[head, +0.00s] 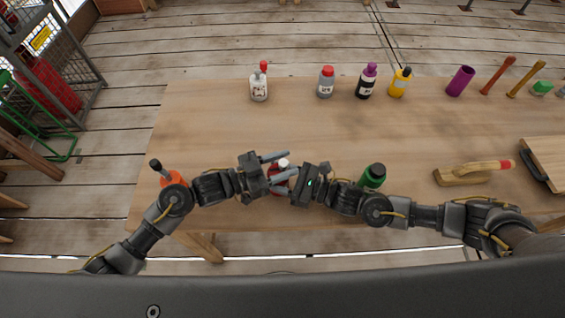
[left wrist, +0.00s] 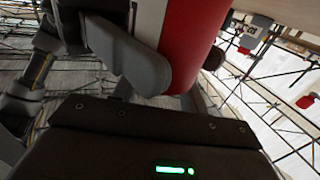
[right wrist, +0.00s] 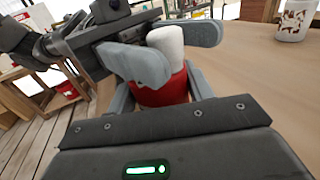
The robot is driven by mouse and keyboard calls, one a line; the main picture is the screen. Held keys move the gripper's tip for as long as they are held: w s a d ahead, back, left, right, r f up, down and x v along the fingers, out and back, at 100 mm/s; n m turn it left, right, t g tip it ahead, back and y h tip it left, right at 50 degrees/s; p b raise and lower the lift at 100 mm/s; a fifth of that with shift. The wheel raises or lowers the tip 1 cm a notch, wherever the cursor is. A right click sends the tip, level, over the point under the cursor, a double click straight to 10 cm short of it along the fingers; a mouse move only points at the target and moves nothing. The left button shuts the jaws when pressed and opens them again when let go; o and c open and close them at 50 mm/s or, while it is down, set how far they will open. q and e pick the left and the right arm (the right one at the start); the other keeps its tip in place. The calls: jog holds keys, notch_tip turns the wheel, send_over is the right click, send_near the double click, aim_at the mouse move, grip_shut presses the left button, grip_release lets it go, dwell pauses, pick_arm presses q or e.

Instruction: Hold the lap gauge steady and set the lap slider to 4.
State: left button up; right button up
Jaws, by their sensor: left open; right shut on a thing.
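A red cylindrical thing with a white top (head: 284,162) is between my two grippers at the table's near side. I cannot tell whether it is the lap gauge, and no slider or scale marks can be read. My right gripper (head: 281,180) is shut on its red body (right wrist: 165,92). My left gripper (head: 285,160) is open, its fingers on either side of the white top in the right wrist view (right wrist: 167,42). In the left wrist view the red-and-white side (left wrist: 195,40) is close up, partly hidden by a finger.
A green-capped bottle (head: 372,176) stands near my right arm, an orange one (head: 172,178) near my left. A wooden tool with a red tip (head: 475,172) lies right. The table's middle is clear.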

aim_at(270, 170)
pick_arm(q)
jog(key=shift+c, duration=0.3)
grip_shut()
jog(key=shift+s+a, duration=0.1)
jog(key=shift+a, duration=1.65)
jog(key=shift+o, duration=0.3)
grip_release()
jog(key=v, duration=1.2)
